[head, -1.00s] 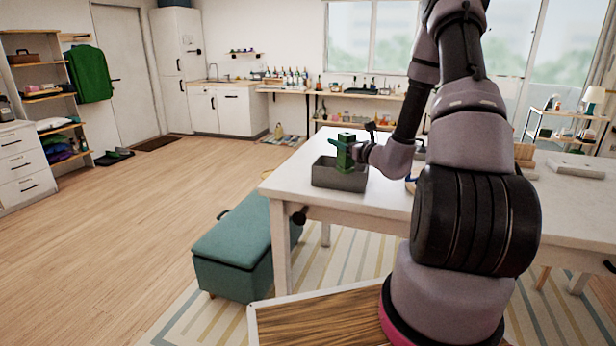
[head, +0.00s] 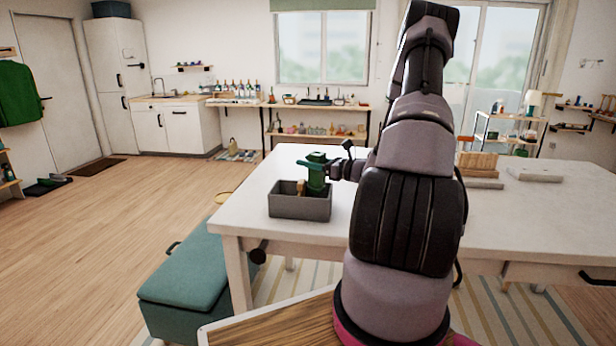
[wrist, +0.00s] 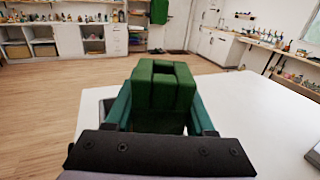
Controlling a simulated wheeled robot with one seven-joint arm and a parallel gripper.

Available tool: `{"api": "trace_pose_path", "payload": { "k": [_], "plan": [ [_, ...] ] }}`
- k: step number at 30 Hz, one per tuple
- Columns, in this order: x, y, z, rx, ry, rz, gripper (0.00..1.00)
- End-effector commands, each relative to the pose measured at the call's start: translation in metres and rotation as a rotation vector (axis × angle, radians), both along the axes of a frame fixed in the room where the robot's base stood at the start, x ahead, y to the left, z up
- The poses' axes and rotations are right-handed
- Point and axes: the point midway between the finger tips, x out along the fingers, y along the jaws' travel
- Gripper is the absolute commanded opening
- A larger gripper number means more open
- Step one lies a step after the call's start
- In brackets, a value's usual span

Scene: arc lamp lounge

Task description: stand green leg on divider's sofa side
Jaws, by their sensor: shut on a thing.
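The green leg (head: 316,178) is a blocky dark green piece. My gripper (head: 318,168) is shut on it. In the wrist view the leg (wrist: 165,92) sits between the two teal fingers of my gripper (wrist: 160,112). A small tan piece (head: 300,188) shows in the box left of the leg. I cannot make out a divider for certain.
The white table (head: 420,215) has free room around the box. A teal bench (head: 185,275) stands at the table's left. No sofa is clearly in view.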

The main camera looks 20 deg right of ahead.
Motion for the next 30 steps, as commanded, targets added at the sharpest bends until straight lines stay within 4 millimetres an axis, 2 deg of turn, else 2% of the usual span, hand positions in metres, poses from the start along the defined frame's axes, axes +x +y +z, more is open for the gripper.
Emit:
{"api": "trace_pose_path", "payload": {
  "k": [3,8,30],
  "plan": [
    [-0.001,0.0,-0.019,0.005,0.003,-0.001,0.0],
    [0.0,0.0,-0.038,0.002,0.0,0.0,0.0],
    [0.0,0.0,-0.052,0.001,0.001,0.0,0.0]
  ]
}}
